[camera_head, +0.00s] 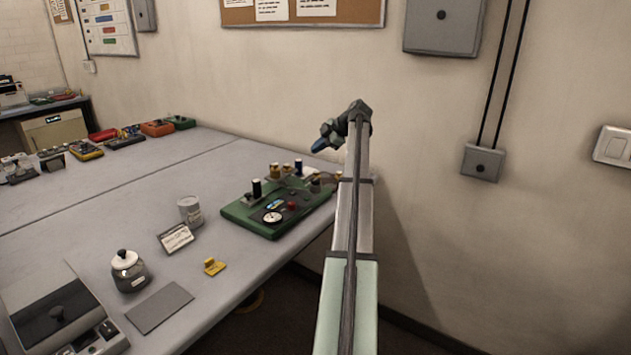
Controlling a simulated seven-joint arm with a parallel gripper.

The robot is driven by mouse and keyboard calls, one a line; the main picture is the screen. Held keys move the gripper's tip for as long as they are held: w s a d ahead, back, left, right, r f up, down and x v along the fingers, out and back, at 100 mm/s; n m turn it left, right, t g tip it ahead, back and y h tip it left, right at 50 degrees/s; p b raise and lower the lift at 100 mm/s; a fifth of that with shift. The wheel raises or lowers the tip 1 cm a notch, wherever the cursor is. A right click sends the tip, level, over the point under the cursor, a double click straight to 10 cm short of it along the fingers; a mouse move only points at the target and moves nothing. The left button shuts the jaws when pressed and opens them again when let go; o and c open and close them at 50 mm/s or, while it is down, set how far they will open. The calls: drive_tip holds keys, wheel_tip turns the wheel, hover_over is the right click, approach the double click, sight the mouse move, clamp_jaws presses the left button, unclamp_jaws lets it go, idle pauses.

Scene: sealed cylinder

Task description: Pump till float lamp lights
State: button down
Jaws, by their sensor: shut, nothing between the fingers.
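A green-based device (237,210) sits near the right edge of the table. It carries a black upright cylinder (257,189), a round white dial (272,217), a red button or lamp (292,206), a small light-blue part and several yellow and black posts at its back. I cannot tell which part is the pump or the float lamp, or whether any lamp is lit. My gripper (318,147) is above and beyond the device's back right end, apart from it, with blue fingertips pointing left. It is shut and empty.
The wall (520,250) is close behind my arm. The table's middle is clear.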

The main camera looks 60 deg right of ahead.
drive_tip(key=shift+f, duration=0.2)
approach(313, 179)
drive_tip(key=shift+w+a+f, duration=0.2)
drive_tip(key=shift+w+f, duration=0.2)
drive_tip(key=shift+w, duration=0.45)
drive_tip(key=shift+w+a+f, duration=0.2)
drive_tip(key=shift+w+f, duration=0.25)
drive_tip(key=shift+w, duration=0.4)
drive_tip(key=shift+w+a+f, duration=0.25)
drive_tip(key=shift+w+f, duration=0.15)
drive_tip(key=shift+w, duration=0.4)
drive_tip(key=shift+f, duration=0.15)
drive_tip(key=shift+f, duration=0.25)
drive_tip(key=shift+f, duration=0.9)
idle(1.6)
drive_tip(key=shift+r, duration=1.3)
drive_tip(key=shift+r, duration=0.15)
drive_tip(key=shift+r, duration=2.35)
